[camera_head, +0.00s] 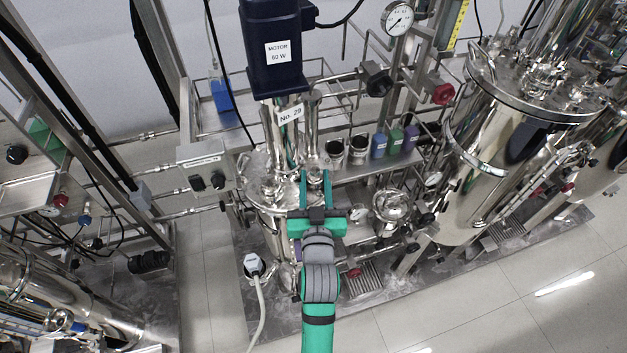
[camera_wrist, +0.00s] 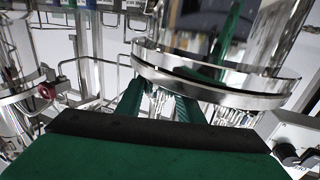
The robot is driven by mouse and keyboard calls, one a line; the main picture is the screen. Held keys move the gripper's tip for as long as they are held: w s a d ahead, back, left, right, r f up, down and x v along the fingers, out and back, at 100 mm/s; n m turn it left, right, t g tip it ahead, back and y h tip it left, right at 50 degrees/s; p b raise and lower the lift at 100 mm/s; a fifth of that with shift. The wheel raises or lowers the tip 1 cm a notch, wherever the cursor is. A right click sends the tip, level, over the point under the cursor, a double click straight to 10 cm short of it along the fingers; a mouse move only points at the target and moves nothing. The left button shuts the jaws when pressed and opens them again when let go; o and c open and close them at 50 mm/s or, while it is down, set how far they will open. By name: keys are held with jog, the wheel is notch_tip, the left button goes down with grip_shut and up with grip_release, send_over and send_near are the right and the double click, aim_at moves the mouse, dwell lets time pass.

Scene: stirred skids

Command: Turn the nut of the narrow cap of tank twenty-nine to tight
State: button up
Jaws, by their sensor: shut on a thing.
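Tank twenty-nine (camera_head: 262,190) is a shiny steel vessel with a "No. 29" label (camera_head: 290,114) on the column above its lid. My gripper (camera_head: 316,175) is at the right part of this lid, reaching in from the front. Its two green fingers stand either side of a small silvery fitting, the nut of the narrow cap (camera_head: 315,180), and are shut on it. In the wrist view my gripper (camera_wrist: 160,98) points at the steel rim (camera_wrist: 215,85) of the tank lid. The nut is mostly hidden between the fingers, and its angle cannot be read.
A dark blue motor (camera_head: 272,50) stands above the tank. A shelf behind holds dark cups (camera_head: 357,150) and coloured bottles (camera_head: 396,140). A round sight glass (camera_head: 392,205) is close on the right and a switch box (camera_head: 205,165) on the left. Another large tank (camera_head: 505,160) stands further right.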

jog(key=shift+r, duration=0.15)
jog(key=o, duration=1.1)
jog(key=shift+w, duration=0.15)
jog(key=shift+c, duration=0.2)
jog(key=shift+a, duration=0.25)
jog(key=shift+d, duration=0.3)
jog(key=shift+s+a, duration=0.1)
jog(key=shift+s, duration=0.15)
